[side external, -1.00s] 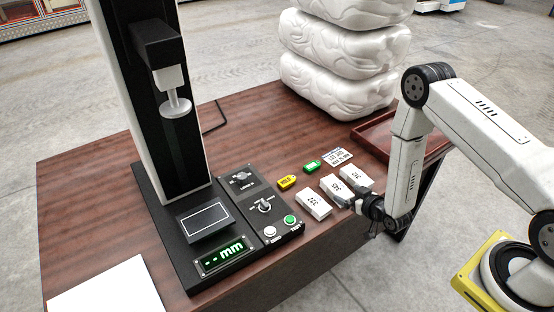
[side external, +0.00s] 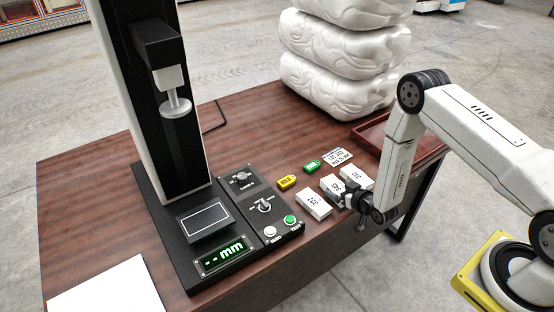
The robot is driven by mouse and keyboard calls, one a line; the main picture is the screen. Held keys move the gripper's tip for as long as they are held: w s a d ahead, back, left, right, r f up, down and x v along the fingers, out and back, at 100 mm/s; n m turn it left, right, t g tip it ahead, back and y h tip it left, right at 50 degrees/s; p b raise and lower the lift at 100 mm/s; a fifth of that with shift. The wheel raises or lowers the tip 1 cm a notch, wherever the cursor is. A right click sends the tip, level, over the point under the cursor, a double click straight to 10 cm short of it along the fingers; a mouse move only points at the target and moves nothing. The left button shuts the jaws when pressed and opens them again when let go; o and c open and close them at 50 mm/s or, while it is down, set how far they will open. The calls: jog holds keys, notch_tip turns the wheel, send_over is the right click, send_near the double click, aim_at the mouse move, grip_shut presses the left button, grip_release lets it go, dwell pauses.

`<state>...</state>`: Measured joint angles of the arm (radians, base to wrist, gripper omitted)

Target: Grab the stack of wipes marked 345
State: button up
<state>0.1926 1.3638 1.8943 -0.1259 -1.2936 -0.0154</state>
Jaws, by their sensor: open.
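Three white stacks of wipes lie in a row on the wooden table. The stack marked 345 (side external: 332,185) is the middle one. The stack that seems marked 337 (side external: 314,204) is on its left, and another stack, its mark hard to read, (side external: 356,177) is on its right. My gripper (side external: 346,197) is open at the near right end of the 345 stack. Its dark fingers hide that end, and I cannot tell whether they touch it.
A yellow tag (side external: 287,182), a green tag (side external: 312,167) and a printed card (side external: 338,156) lie behind the stacks. A dark red tray (side external: 372,132) is at the back right. A black gauge stand with a control panel (side external: 262,208) stands left. White bulky packs (side external: 340,60) are stacked behind.

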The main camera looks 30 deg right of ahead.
aim_at(341, 190)
jog(key=c, duration=1.2)
jog(key=shift+o, duration=0.2)
jog(key=shift+r, duration=0.2)
notch_tip(341, 190, up, 10)
jog(key=shift+f, duration=0.2)
